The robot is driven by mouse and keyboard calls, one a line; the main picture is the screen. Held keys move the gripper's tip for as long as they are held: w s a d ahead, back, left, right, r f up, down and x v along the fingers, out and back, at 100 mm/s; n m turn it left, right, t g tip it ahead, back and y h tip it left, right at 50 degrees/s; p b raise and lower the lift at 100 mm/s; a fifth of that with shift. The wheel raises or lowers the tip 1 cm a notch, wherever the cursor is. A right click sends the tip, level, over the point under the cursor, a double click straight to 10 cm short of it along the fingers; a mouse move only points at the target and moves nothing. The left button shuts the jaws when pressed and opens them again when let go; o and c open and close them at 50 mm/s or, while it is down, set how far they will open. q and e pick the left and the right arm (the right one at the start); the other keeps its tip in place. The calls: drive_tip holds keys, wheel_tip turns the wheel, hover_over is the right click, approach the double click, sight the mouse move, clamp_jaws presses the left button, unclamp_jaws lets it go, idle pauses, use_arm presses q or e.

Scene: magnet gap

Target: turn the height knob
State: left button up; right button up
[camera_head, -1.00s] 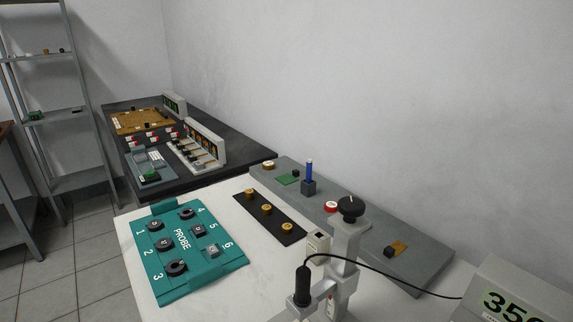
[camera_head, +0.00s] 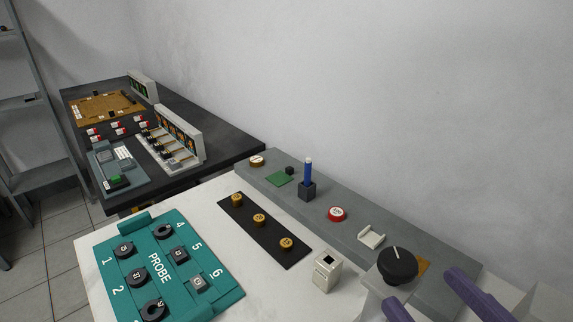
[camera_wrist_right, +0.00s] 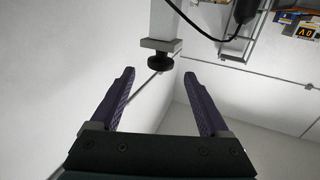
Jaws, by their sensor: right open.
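The height knob is a round black knob (camera_head: 398,266) with a white line on top. It sits on top of a light grey post (camera_head: 373,302) at the lower right of the head view. In the right wrist view the knob (camera_wrist_right: 153,62) shows dark, just beyond the fingertips and roughly between them, with no clear contact. My right gripper (camera_head: 422,288) has purple fingers, open and empty, at the near side of the knob in the head view. It also shows open in the wrist view (camera_wrist_right: 159,77). My left gripper is not in view.
A teal probe board (camera_head: 215,262) and a black strip with brass discs (camera_head: 272,236) lie on the white table. A small white box (camera_head: 327,272) stands beside the post. A grey shelf (camera_head: 262,178) behind holds a blue rod (camera_head: 308,172) and a red button (camera_head: 337,213).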

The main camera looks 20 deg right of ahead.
drive_tip(key=w, duration=0.9)
drive_tip(key=shift+a+p, duration=0.2)
drive_tip(key=shift+p, duration=0.15)
clamp_jaws()
